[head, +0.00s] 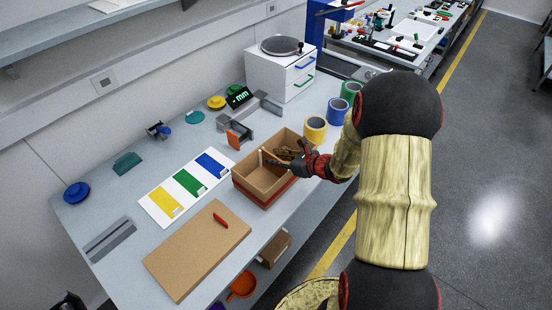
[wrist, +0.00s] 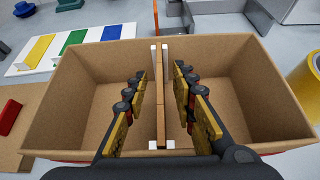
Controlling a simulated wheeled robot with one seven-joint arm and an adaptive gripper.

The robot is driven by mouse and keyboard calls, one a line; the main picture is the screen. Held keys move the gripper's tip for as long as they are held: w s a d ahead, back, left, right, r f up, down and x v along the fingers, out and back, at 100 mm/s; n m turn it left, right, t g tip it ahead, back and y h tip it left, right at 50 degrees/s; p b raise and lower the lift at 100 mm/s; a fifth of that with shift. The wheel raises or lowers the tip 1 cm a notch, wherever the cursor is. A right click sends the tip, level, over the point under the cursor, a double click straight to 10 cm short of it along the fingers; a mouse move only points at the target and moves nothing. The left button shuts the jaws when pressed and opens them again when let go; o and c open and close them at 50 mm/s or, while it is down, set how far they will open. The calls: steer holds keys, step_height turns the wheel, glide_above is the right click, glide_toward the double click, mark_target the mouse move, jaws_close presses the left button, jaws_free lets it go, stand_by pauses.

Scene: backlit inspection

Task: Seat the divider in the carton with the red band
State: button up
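The open cardboard carton (head: 262,190) with a red band around its outside stands on the bench; its inside fills much of the wrist view (wrist: 85,100). The thin brown divider (wrist: 161,105) stands upright across the carton's middle. Its ends meet white guides at the far and near walls. Whether its lower edge touches the floor is hard to tell. My gripper (wrist: 160,78) reaches into the carton, fingers on either side of the divider, with a visible gap on both sides. It is open. In the head view my gripper (head: 287,160) partly hides the carton's inside.
A brown board (head: 190,262) with a red block (head: 220,220) lies left of the carton. A colour-striped card (head: 187,187) lies behind. Yellow tape (head: 315,130) and other rolls stand close on the right. A white drawer unit (head: 281,68) stands farther back.

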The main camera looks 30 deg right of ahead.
steer(key=v, duration=1.2)
steer(key=shift+w+f, duration=0.1)
